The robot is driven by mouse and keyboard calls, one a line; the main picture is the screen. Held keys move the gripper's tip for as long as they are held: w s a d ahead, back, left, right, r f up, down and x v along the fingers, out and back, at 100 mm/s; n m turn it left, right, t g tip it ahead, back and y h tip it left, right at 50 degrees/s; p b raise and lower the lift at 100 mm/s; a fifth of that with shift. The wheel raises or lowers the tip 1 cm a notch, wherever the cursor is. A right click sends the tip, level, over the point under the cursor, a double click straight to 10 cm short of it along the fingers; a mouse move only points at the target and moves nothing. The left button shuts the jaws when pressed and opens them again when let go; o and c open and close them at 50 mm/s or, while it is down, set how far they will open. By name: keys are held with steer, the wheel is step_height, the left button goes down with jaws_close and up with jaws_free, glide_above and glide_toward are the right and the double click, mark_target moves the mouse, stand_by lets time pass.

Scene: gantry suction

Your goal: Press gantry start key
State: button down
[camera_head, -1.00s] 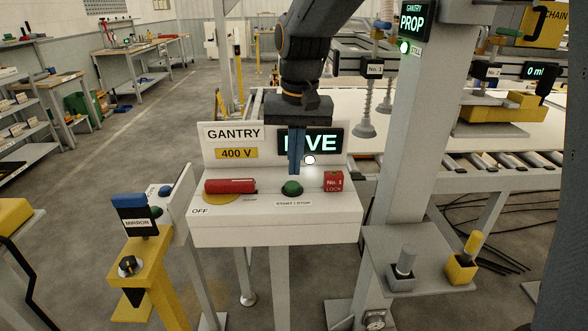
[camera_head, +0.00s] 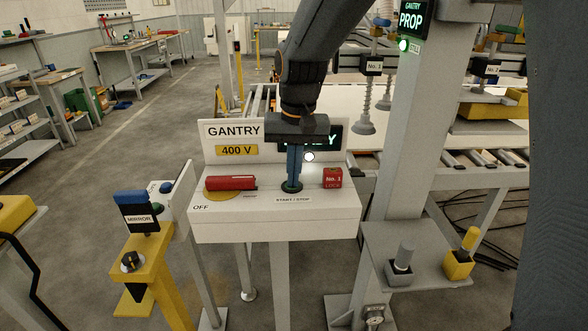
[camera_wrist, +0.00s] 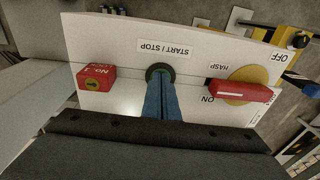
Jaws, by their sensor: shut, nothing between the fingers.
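The green START / STOP key (camera_head: 291,190) is on the white GANTRY console (camera_head: 230,230), between the red handle and the red lock block. In the wrist view the key (camera_wrist: 158,70) shows as a dark round collar with a green centre, partly covered by my fingers. My gripper (camera_head: 292,181) is shut and empty, pointing down. Its blue fingertips (camera_wrist: 158,83) are at the key and look to touch it; how far the key is pressed is hidden. The lit display (camera_head: 328,142) behind my gripper is partly covered; its visible text ends in "Y".
A red handle (camera_head: 231,183) on a yellow disc lies left of the key, the red No. 1 lock block (camera_head: 333,178) right. A white lamp (camera_head: 310,157) is close behind my fingers. A grey post (camera_head: 420,130) stands right, a yellow MIRROR stand (camera_head: 150,262) left.

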mark_target(297, 190)
steer(key=shift+s+d+f, duration=0.1)
steer(key=shift+s+f, duration=0.15)
steer(key=shift+f, duration=0.35)
steer(key=shift+r+p, duration=0.5)
steer(key=shift+r, duration=0.05)
step_height(297, 190, up, 14)
steer(key=shift+s+d+p, duration=0.25)
steer(key=shift+p, duration=0.1)
stand_by(1.1)
